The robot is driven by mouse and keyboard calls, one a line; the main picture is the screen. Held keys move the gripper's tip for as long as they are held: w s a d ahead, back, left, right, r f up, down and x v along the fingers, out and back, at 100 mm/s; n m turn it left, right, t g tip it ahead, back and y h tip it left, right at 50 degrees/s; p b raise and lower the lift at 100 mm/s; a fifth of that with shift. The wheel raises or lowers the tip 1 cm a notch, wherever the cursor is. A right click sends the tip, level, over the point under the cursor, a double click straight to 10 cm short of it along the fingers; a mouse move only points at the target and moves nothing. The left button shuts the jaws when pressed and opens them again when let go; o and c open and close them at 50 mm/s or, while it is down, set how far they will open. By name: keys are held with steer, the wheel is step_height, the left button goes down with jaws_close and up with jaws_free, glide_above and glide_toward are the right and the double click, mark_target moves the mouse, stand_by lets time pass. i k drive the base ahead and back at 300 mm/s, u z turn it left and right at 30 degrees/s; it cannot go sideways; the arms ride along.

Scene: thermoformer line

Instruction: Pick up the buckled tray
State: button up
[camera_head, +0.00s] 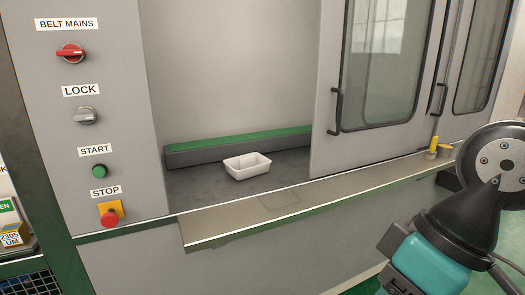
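A small white tray (247,166) sits upright on the dark floor inside the machine opening, just behind the front ledge. It is rectangular with a raised rim. Its shape is too small here to tell whether it is buckled. Only links of my own arm show at the lower right, well to the right of the tray and apart from it. My gripper is not in view.
A grey front ledge (215,229) runs below the opening. A green-topped bar (240,143) lies behind the tray. A sliding door with a window (383,60) stands to the right of the opening. A control panel with a red stop button (110,217) is at left.

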mark_target(244, 166)
steer(key=u, duration=0.4)
steer(key=i, duration=1.7)
